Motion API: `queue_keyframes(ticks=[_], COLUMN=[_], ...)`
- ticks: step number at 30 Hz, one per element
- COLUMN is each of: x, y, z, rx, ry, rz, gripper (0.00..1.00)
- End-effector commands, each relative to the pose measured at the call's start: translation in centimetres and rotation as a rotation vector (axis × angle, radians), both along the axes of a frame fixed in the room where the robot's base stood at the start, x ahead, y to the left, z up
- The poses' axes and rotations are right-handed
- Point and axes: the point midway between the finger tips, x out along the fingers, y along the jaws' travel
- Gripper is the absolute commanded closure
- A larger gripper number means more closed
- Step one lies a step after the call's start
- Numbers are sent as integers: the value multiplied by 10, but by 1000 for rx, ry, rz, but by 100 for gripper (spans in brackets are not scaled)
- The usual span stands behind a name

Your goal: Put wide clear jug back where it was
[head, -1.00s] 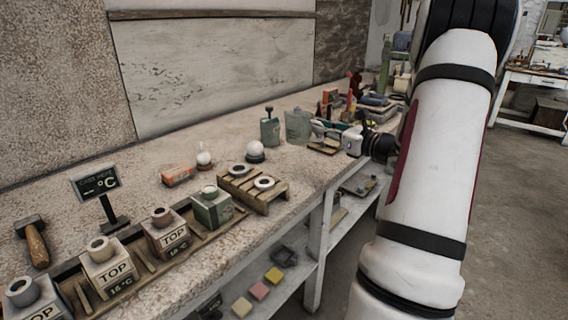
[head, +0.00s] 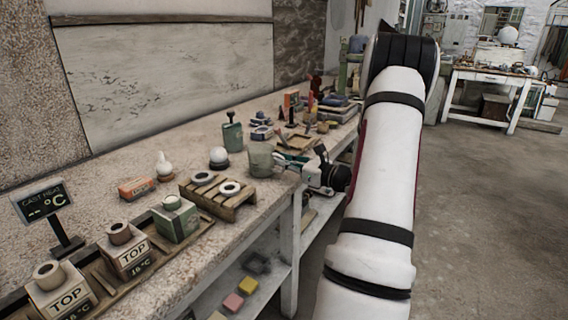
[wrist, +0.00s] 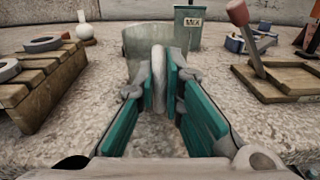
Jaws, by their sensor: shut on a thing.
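The wide clear jug (head: 262,160) is a translucent grey-green vessel, upright over the bench near its front edge, right of the slatted wooden rack. My gripper (head: 291,163) reaches it from the right. In the wrist view the jug (wrist: 140,40) is straight ahead, and its handle stands between the teal pads of my gripper (wrist: 160,95), which is shut on it. I cannot tell whether the jug's base touches the bench. A dark green canister (head: 232,132) stands behind the jug; its label shows in the wrist view.
The slatted rack (head: 217,196) with pale rings is left of the jug. A white ball on a dark base (head: 219,157) stands behind the rack. A wooden tray (wrist: 290,80) with a red-handled tool lies to the right.

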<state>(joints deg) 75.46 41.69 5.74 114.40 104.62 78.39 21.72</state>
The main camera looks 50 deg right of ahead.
Motion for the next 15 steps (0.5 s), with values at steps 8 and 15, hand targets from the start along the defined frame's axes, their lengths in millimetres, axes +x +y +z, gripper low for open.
queue_keyframes(ticks=[8,15], x=[0,0], y=[0,0], z=[-3,-2], rx=[0,0], ry=[0,0], rz=[0,0], gripper=[80,71])
